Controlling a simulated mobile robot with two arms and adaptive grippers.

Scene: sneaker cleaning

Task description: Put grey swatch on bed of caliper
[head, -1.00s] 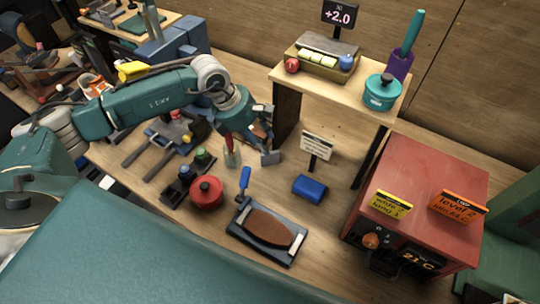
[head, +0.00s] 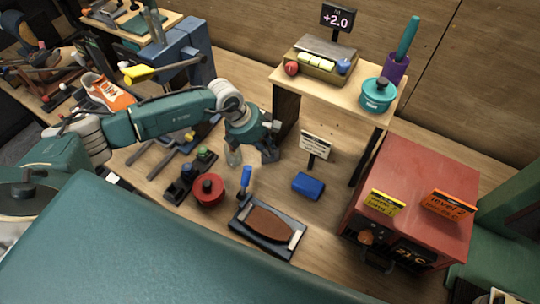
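My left gripper (head: 268,143) hangs over the middle of the table, in front of the shelf's left leg. Its fingers are small and dark here, and I cannot tell whether they are open or hold anything. A grey forked tool with long bars (head: 150,155), perhaps the caliper, lies on the table left of the gripper, partly behind my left arm. I cannot make out a grey swatch for certain. My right gripper is out of view.
A red round pot (head: 208,190), a dark board with a brown sole-shaped pad (head: 270,224) and a blue block (head: 308,185) lie in front. A raised shelf (head: 290,76) and a red box (head: 425,180) stand right. An orange sneaker (head: 105,92) is behind my arm.

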